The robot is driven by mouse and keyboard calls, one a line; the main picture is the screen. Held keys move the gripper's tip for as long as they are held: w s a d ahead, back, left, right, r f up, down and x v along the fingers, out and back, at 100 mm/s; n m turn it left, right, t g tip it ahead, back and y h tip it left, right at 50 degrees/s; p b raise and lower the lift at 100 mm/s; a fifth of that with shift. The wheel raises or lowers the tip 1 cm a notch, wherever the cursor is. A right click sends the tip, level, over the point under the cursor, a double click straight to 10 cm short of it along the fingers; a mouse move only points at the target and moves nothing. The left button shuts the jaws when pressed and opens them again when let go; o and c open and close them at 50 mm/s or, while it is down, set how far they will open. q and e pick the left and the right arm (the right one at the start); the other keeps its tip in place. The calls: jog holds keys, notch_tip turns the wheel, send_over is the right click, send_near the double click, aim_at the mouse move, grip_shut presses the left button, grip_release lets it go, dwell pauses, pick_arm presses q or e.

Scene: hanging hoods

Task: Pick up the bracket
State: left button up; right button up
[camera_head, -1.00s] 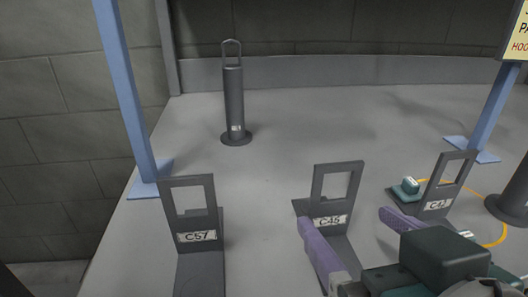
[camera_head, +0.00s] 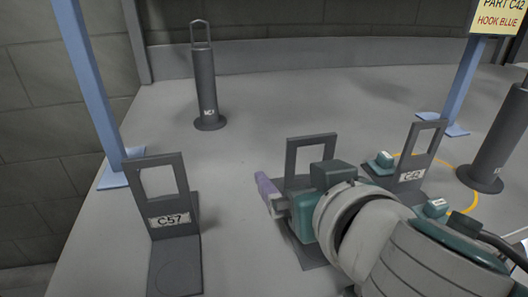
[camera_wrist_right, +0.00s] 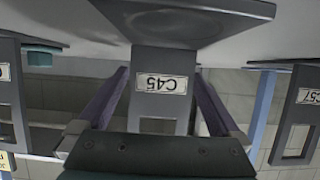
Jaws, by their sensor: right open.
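Several dark grey brackets stand upright on the floor, each with a windowed plate and a flat base. Bracket C57 (camera_head: 167,200) is at the left, bracket C45 (camera_head: 291,160) in the middle and bracket C42 (camera_head: 413,163) at the right. My right gripper (camera_wrist_right: 161,76) is open. In the right wrist view its two purple fingers lie to either side of C45's labelled plate (camera_wrist_right: 162,60), with nothing visibly clamped. In the head view one purple finger shows just left of C45, and my arm hides its label and much of its base. My left gripper is not in view.
A sign (camera_head: 497,18) reads "PART C42 HOOK BLUE". Blue posts (camera_head: 90,85) and (camera_head: 465,75) stand left and right. Dark cylinders with loop handles (camera_head: 205,85) and (camera_head: 497,140) stand behind. A small teal block (camera_head: 384,159) sits beside C42. The middle floor behind is clear.

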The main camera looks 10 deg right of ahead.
grip_shut()
dwell(0.7)
jog(key=shift+r, duration=0.1)
